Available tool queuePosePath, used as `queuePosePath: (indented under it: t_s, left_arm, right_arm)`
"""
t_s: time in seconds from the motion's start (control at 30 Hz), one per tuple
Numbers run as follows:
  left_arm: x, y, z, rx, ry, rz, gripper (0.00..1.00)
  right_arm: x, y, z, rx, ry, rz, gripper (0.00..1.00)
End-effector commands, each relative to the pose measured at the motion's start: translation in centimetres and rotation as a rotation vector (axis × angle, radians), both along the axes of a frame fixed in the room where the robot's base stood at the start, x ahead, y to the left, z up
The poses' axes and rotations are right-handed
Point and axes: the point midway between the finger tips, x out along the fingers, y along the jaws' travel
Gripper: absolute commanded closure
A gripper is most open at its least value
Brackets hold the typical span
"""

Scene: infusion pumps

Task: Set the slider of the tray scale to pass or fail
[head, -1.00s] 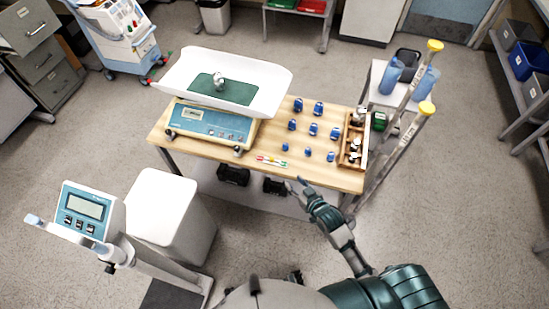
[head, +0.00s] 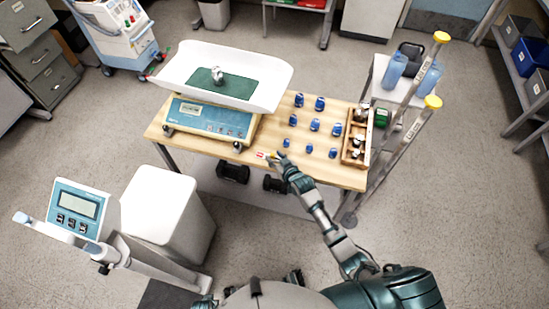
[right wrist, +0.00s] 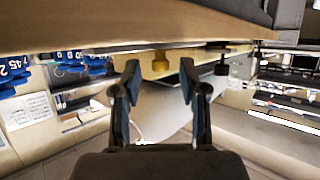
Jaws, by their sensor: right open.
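The tray scale (head: 210,118) stands on the left of the wooden table, with a white pan (head: 170,72) holding a green mat and a small metal weight. A small coloured strip (head: 262,155), seemingly the slider, lies near the table's front edge. My right gripper (head: 279,157) is at the strip's right end and covers part of it. In the right wrist view the fingers (right wrist: 160,78) are apart with nothing between their tips. Whether they touch the strip I cannot tell. The slider's setting is hidden or too small to read. My left gripper is not in view.
Several blue weights (head: 315,125) stand right of the scale, beside a wooden box (head: 357,137) of metal weights. A scale display (head: 76,206) on a post stands front left.

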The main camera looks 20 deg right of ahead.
Motion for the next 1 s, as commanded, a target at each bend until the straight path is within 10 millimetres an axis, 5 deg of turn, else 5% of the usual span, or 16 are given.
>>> queuePosePath:
  t_s: [0.33,0.5,0.77,1.0]
  left_arm:
    - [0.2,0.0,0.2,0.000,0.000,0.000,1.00]
    - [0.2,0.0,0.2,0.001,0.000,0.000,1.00]
    - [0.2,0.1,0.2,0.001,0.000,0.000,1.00]
    - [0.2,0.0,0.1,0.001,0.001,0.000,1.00]
  right_arm:
    - [0.4,0.1,-0.1,0.000,-0.001,0.000,0.59]
    - [0.4,0.1,-0.1,0.000,-0.001,0.000,1.00]
    - [0.5,0.3,-0.1,0.001,-0.001,0.000,1.00]
    - [2.1,3.1,-0.1,0.002,0.001,0.000,1.00]
